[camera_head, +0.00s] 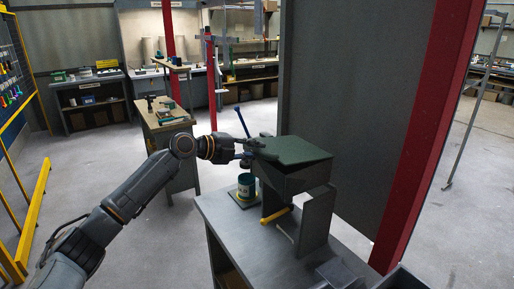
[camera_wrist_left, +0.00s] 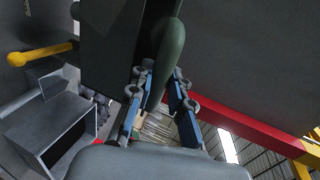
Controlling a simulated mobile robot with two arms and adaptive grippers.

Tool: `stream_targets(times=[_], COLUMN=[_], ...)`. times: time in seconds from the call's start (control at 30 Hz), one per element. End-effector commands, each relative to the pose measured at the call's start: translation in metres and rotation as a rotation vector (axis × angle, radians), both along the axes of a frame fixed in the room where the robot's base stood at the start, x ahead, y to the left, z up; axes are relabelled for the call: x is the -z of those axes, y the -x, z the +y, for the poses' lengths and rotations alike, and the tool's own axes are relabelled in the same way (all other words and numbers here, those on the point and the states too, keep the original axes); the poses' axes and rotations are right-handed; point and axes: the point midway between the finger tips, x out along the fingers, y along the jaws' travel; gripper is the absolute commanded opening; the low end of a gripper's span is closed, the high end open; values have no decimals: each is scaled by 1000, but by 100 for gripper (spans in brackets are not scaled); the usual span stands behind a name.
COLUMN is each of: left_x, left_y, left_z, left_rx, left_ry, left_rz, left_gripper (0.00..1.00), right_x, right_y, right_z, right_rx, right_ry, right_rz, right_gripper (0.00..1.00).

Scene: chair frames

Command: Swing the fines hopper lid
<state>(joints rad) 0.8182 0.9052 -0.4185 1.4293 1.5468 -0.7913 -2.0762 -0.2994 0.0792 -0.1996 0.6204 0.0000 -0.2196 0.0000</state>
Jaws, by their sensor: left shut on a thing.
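The fines hopper (camera_head: 285,183) is a grey box on a stand on the workbench. Its dark green lid (camera_head: 295,151) lies over the top, looking slightly tilted; I cannot tell how far it is open. My left gripper (camera_head: 260,150) is at the lid's left edge. In the left wrist view, the blue-padded fingers of my left gripper (camera_wrist_left: 162,98) are on both sides of a rounded green part of the lid (camera_wrist_left: 170,50) and shut on it. My right gripper is not in view.
A yellow-ended handle (camera_head: 276,215) sticks out below the hopper; it also shows in the left wrist view (camera_wrist_left: 38,53). A grey panel (camera_head: 345,110) and red post (camera_head: 425,140) rise close to the right.

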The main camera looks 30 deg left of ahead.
Motion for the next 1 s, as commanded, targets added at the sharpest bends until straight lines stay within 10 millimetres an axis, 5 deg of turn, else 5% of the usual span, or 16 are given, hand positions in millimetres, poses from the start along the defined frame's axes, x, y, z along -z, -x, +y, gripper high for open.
stream_targets(times=[0.13,0.57,1.0], left_x=[-21,-25,-67], left_y=[-3,-3,-18], left_z=[-2,-2,-11], left_rx=[-1,0,0], left_ry=[5,4,3], left_rz=[-7,-6,-7], left_gripper=[0,0,0], right_x=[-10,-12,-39], right_y=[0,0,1], right_z=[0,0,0], right_rx=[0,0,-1], right_ry=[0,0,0], right_rz=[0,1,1], right_gripper=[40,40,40])
